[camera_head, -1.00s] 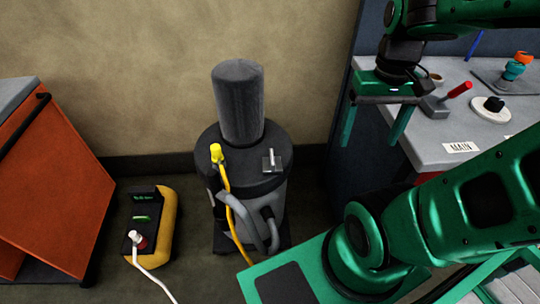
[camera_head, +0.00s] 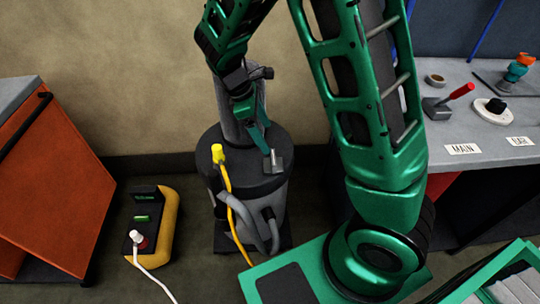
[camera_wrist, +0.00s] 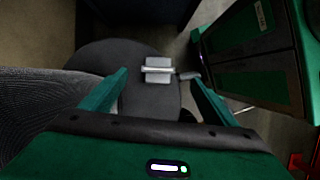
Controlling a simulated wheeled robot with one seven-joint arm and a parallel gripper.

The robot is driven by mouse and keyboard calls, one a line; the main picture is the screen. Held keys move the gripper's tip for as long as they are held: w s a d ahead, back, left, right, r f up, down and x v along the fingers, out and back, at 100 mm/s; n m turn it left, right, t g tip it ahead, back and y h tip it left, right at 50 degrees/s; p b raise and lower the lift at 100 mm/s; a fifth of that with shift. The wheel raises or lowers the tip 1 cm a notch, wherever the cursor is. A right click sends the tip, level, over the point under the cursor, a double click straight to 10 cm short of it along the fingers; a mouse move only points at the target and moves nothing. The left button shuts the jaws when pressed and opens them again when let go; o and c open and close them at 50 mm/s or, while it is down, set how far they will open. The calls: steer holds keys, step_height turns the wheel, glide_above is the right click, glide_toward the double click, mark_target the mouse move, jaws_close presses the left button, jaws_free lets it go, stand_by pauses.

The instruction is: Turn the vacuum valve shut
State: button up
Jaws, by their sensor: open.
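The vacuum valve (camera_head: 277,162) is a small light-grey block with a bar handle on the dark round lid of the vacuum unit (camera_head: 210,150). In the wrist view the valve (camera_wrist: 158,64) lies ahead of my fingertips and between their lines, with the bar across it and a small stub to its right. My gripper (camera_head: 266,151) hangs over the lid close to the valve, with its fingers apart and nothing between them. The wrist view also shows my open gripper (camera_wrist: 158,79). I cannot tell whether a finger touches the valve.
A grey upright cylinder (camera_head: 232,112) rises from the lid behind my gripper. A yellow fitting (camera_head: 217,153) with a yellow hose sits at the lid's left. A yellow-and-black box (camera_head: 160,225) stands on the floor. A grey bench (camera_head: 465,140) is at right.

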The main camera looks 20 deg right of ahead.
mark_target(272, 157)
steer(key=shift+n, duration=0.5)
steer(key=x, duration=0.3)
steer(key=a+x, duration=0.1)
steer(key=x, duration=0.3)
steer(key=w+x, duration=0.1)
steer(key=x, duration=0.3)
steer(key=shift+a+f, duration=0.15)
steer(key=shift+f, duration=0.35)
steer(key=c, duration=1.1)
steer(key=shift+o, duration=0.2)
steer(key=shift+h, duration=0.3)
